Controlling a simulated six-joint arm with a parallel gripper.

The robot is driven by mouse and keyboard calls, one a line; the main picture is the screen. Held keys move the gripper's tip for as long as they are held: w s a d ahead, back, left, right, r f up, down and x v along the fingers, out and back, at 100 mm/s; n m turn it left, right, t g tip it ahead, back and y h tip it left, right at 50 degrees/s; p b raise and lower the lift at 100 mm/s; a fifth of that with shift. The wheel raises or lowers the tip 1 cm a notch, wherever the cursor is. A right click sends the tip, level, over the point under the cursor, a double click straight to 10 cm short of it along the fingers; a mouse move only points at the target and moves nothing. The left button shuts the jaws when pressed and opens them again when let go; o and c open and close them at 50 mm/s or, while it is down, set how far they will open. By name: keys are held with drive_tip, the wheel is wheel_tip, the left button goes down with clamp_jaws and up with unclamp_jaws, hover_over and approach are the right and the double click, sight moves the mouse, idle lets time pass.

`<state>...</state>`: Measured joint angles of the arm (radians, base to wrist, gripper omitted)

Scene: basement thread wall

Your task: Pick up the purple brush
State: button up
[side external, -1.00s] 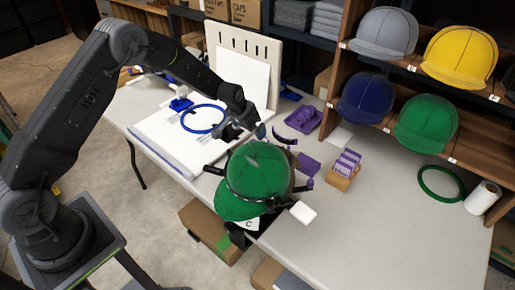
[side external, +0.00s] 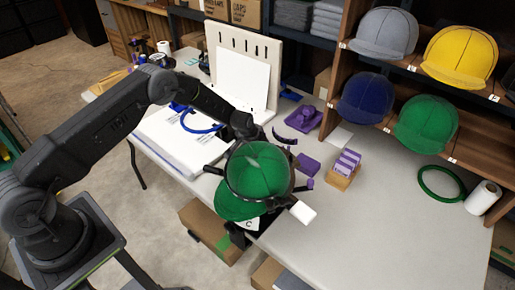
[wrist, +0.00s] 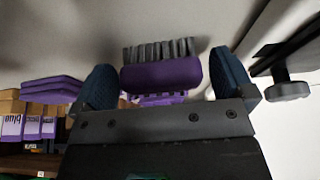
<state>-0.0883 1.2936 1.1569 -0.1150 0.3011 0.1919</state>
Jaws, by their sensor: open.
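The purple brush (wrist: 160,75) has a purple body and a row of grey bristles along its upper side in the wrist view. My gripper (wrist: 166,84) is open, with one blue fingertip on each side of the brush and a gap at each side. The brush's lower part is hidden by the gripper body. In the side view my gripper (side external: 256,138) is low over the table, just behind the green cap on its round frame, and its fingertips are not clear. I cannot tell for certain which purple piece there is the brush.
The green cap (side external: 258,172) and its frame stand close in front of my gripper. A purple pad stack (side external: 307,164), a purple tray (side external: 303,119) and a wooden card box (side external: 344,171) are to its right.

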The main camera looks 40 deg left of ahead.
drive_tip(key=c, duration=0.8)
drive_tip(key=shift+r, duration=0.6)
wheel_tip(320, 180, up, 3)
drive_tip(key=shift+f, duration=0.2)
drive_tip(key=s+a+r, duration=0.2)
drive_tip(key=a, duration=0.1)
drive_tip(key=s+a+r, duration=0.2)
drive_tip(key=a, duration=0.1)
drive_tip(key=s+a+r, duration=0.2)
drive_tip(key=a+r, duration=0.1)
drive_tip(key=a, duration=0.1)
drive_tip(key=shift+r, duration=0.1)
